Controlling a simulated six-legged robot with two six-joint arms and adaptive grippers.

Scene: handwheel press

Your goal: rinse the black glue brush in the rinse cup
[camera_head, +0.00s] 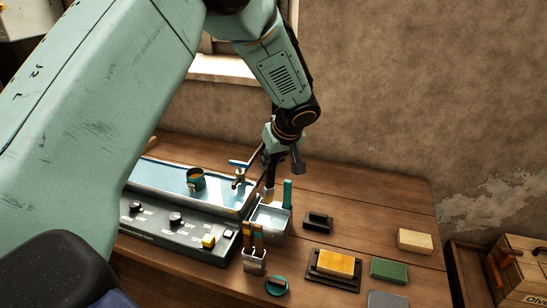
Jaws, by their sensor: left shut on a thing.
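My left gripper (273,151) comes down from the top and is shut on the black glue brush (271,176), which hangs nearly upright with its tan bristles down. The bristle end is at the back rim of a pale, square metal cup (270,224), which looks like the rinse cup. I cannot tell whether the tip is inside it or just above. A teal-handled tool (287,194) stands upright at the cup's right back side. My right gripper is not in view.
A holder (254,263) with wooden-handled brushes stands in front. A yellow block (335,263), green block (389,270) and tan block (414,240) lie right.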

